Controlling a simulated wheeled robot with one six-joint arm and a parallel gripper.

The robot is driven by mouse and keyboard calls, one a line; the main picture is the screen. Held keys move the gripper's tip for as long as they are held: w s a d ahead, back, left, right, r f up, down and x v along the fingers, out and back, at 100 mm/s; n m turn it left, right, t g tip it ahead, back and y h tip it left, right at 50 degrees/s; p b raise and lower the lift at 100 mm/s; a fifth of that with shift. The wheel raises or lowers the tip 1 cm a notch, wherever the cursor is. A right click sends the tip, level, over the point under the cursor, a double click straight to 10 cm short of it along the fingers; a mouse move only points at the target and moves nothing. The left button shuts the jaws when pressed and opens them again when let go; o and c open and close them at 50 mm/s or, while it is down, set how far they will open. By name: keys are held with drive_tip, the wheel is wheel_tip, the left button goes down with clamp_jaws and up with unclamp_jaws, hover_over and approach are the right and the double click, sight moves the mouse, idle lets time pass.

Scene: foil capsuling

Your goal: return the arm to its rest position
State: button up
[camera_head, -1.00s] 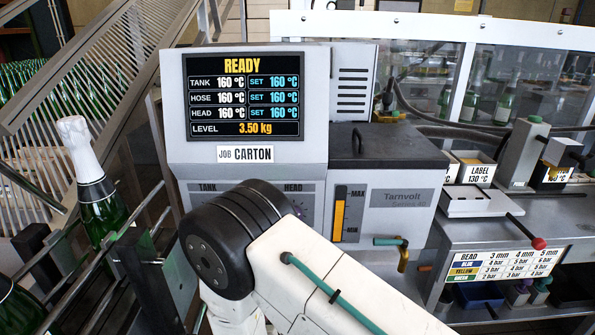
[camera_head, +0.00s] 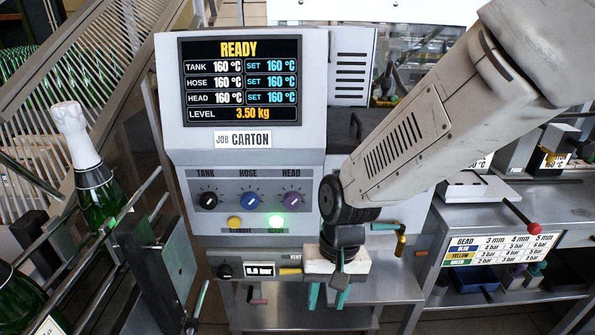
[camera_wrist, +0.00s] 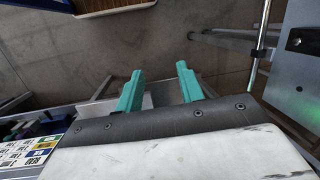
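My gripper (camera_head: 328,296) hangs from my arm in front of the lower part of the glue machine (camera_head: 245,158), pointing down. Its two teal fingers also show in the wrist view (camera_wrist: 162,82), spread apart with nothing between them. Below them in the wrist view are bare floor and a metal edge. My arm reaches in from the upper right of the head view and covers the right part of the machine. The machine's screen reads READY, with tank, hose and head at 160 °C.
A green bottle with a white foil top (camera_head: 84,165) stands at the left among metal rails. A red-knobbed lever (camera_head: 534,229) and a bead chart (camera_head: 500,248) are at the right. A steel shelf (camera_head: 290,316) lies below the machine's panel.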

drive_tip(key=s+d+r+t, duration=0.1)
drive_tip(key=s+d+r, duration=0.2)
drive_tip(key=d+r, duration=0.3)
drive_tip(key=s+d+r+t+h, duration=0.1)
drive_tip(key=s+d+r, duration=0.3)
drive_tip(key=d, duration=0.4)
drive_tip(key=s+d+r+m+t, duration=0.1)
drive_tip(key=s+d+r, duration=0.3)
drive_tip(key=d+r, duration=0.3)
drive_tip(key=shift+r, duration=0.35)
idle(0.5)
